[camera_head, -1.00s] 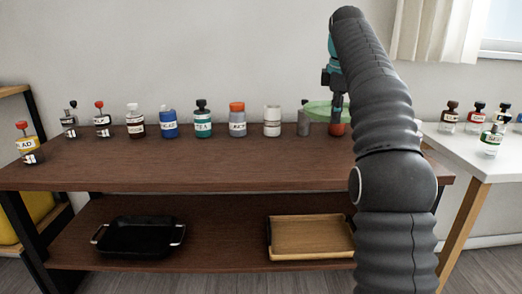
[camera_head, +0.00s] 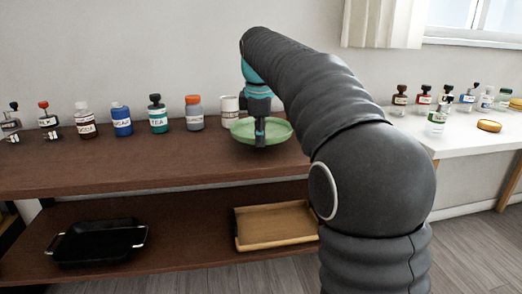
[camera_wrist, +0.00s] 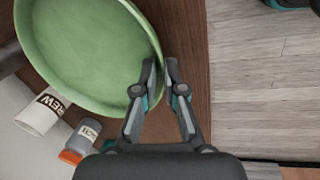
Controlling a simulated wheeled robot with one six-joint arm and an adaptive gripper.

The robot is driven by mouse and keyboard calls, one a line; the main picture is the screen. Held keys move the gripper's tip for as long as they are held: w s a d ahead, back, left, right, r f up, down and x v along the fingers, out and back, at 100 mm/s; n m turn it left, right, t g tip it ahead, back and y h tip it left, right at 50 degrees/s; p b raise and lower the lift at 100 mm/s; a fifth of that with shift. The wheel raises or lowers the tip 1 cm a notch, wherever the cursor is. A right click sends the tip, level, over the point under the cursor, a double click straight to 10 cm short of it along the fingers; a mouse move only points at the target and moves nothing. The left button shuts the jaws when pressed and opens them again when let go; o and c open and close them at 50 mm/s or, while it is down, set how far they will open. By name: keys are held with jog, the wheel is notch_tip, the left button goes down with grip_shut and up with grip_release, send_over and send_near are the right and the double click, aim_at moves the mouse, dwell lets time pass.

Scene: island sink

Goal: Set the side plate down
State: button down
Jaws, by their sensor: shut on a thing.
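The side plate is a green round dish (camera_head: 279,131) over the right part of the brown table top (camera_head: 90,169) in the head view. It fills the upper left of the wrist view (camera_wrist: 85,50). My gripper (camera_wrist: 161,66) is shut on the plate's near rim; its fingers also show at the plate in the head view (camera_head: 259,136). The plate overlaps the base of a white jar (camera_head: 230,106). I cannot tell whether its underside touches the table top.
Several labelled jars stand in a row along the back, including an orange-lidded grey jar (camera_head: 194,113) and a teal jar (camera_head: 158,115). The front left of the top is clear. A black pan (camera_head: 98,243) and wooden tray (camera_head: 276,226) lie below. A white table (camera_head: 463,132) stands right.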

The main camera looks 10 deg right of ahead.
aim_at(260, 158)
jog(key=shift+s+x, duration=0.15)
jog(key=shift+x, duration=0.7)
jog(key=shift+s+x, duration=0.2)
jog(key=shift+x, duration=0.6)
jog(key=shift+a+f, duration=0.1)
jog(key=shift+f, duration=0.05)
jog(key=c, duration=1.3)
grip_release()
jog(key=shift+o, duration=0.2)
jog(key=d+p+v, duration=0.1)
jog(key=v, duration=1.1)
jog(key=s+f+m, duration=0.2)
jog(key=s+m, duration=0.2)
jog(key=s, duration=0.3)
jog(key=s+d+f+m+t, duration=0.3)
jog(key=s+f+m, duration=0.8)
jog(key=s+f, duration=0.9)
jog(key=s, duration=0.2)
jog(key=shift+s+f+y, duration=0.3)
jog(key=shift+s+f, duration=0.1)
